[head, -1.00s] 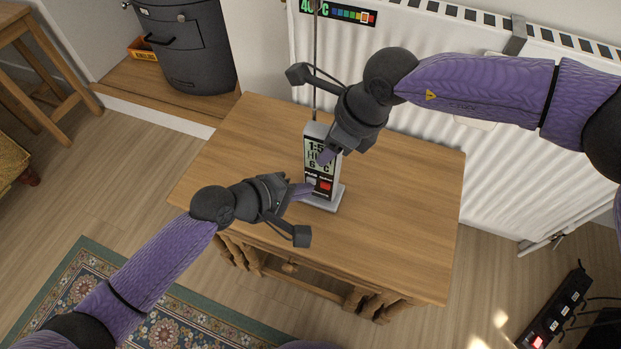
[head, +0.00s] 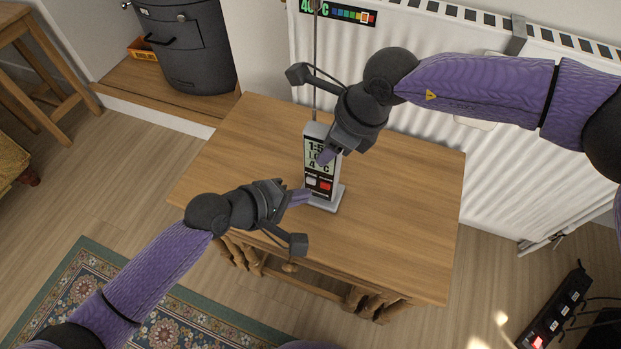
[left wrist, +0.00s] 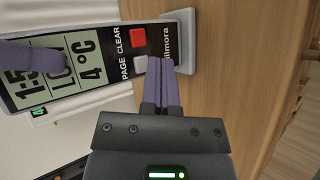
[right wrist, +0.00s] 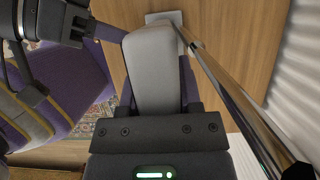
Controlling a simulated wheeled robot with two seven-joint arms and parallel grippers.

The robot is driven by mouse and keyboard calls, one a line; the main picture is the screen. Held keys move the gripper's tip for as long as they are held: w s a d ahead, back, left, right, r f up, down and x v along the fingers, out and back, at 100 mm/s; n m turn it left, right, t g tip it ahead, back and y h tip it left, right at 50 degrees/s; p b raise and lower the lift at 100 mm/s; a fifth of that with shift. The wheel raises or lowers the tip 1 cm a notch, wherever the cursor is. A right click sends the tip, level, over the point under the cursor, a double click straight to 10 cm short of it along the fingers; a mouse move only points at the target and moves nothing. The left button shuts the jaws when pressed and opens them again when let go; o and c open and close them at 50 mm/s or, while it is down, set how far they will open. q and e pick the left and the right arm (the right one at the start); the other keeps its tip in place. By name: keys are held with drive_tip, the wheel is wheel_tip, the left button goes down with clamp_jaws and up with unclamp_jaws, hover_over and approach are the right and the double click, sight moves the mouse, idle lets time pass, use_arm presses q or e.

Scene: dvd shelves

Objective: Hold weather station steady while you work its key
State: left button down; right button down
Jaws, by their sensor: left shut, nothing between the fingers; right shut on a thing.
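The weather station (head: 318,160) stands upright on its grey base on the small wooden table. Its screen (left wrist: 62,70) shows "LO" and 4 °C. Below the screen are a pale grey PAGE key (left wrist: 140,64) and a red CLEAR key (left wrist: 138,37). My right gripper (head: 325,157) is shut on the upper body, whose grey back (right wrist: 154,70) shows between the fingers in the right wrist view. My left gripper (head: 307,195) is shut and empty, its tips close to the PAGE key and slightly apart from it in the head view. A finger covers part of the screen.
The table (head: 400,220) is otherwise bare. A thin metal rod (head: 315,70) rises behind the station; it also runs close to my right gripper in the right wrist view (right wrist: 225,90). A white radiator (head: 480,100) stands behind the table. A power strip (head: 555,310) lies on the floor at right.

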use_arm(q)
drive_tip(key=shift+s+a, duration=0.25)
drive_tip(key=shift+s, duration=0.55)
drive_tip(key=shift+s+a, duration=0.25)
drive_tip(key=shift+s, duration=0.55)
drive_tip(key=shift+s+a, duration=0.25)
drive_tip(key=shift+s, duration=0.55)
